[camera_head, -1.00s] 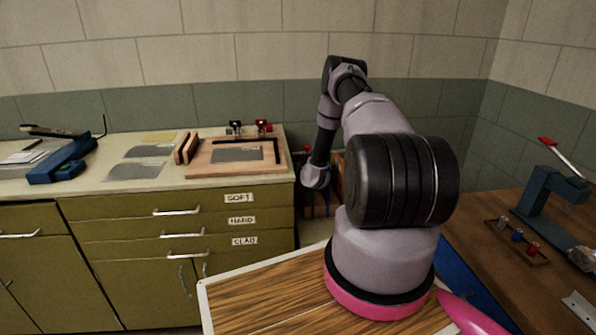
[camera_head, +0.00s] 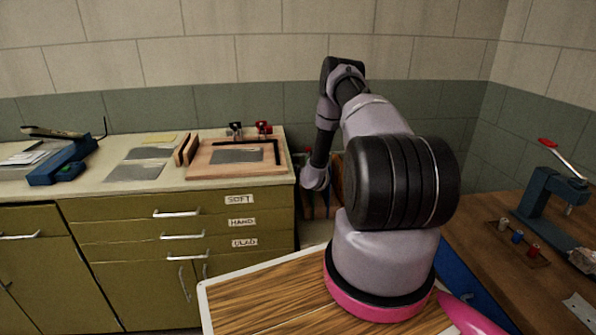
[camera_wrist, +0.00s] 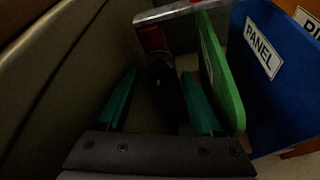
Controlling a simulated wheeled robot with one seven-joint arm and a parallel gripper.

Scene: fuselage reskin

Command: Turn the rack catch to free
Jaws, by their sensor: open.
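In the wrist view my gripper (camera_wrist: 159,75) is open, its two teal fingers apart and nothing held between them. A red block (camera_wrist: 153,40) sits under a pale metal bar (camera_wrist: 175,12), just beyond the fingertips; it may be the rack catch, but the dark picture does not show its setting. A dark shape lies below the red block, between the fingers. In the head view the gripper is hidden; my arm reaches down into the gap beside the green cabinet, where only a dim part of the rack shows.
A dark cabinet side (camera_wrist: 65,75) is close on the left. The head view shows the worktop (camera_head: 95,180) and a wooden bench (camera_head: 500,215).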

